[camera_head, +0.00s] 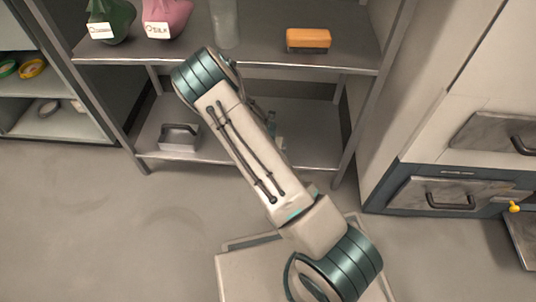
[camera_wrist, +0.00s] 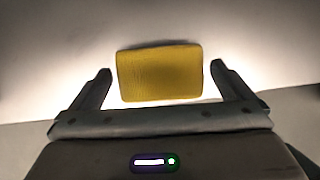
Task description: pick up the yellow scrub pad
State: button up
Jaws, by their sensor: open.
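The yellow scrub pad (camera_wrist: 160,73) is a flat, rounded rectangle in the middle of the wrist view. My gripper (camera_wrist: 160,69) is open, with one finger to the left of the pad and one to the right. The pad appears between the fingertips with a gap on each side, and I see no contact. How far it lies beyond the fingertips is hard to tell. In the head view my arm reaches down in front of the rack and hides the gripper; I cannot make out the yellow pad there.
An orange block (camera_head: 308,39) lies on the rack's upper shelf (camera_head: 265,47), with a clear cylinder (camera_head: 224,24), a pink bag (camera_head: 166,16) and a green bag (camera_head: 112,20) to its left. A grey handled box (camera_head: 180,137) stands on the lower shelf (camera_head: 222,150). Cabinets (camera_head: 440,195) stand right.

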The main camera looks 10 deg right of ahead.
jog(key=shift+x, duration=0.9)
jog(key=shift+r, duration=0.1)
jog(key=c, duration=0.8)
notch_tip(320, 180, up, 5)
jog(key=shift+d+f+p, duration=0.1)
jog(key=shift+d+p, duration=0.05)
jog(key=shift+p, duration=0.9)
jog(key=s+d+r+p, duration=0.1)
jog(key=s+d+r, duration=0.1)
jog(key=d+r, duration=0.4)
jog(key=d, duration=0.5)
jog(key=shift+s+r, duration=0.1)
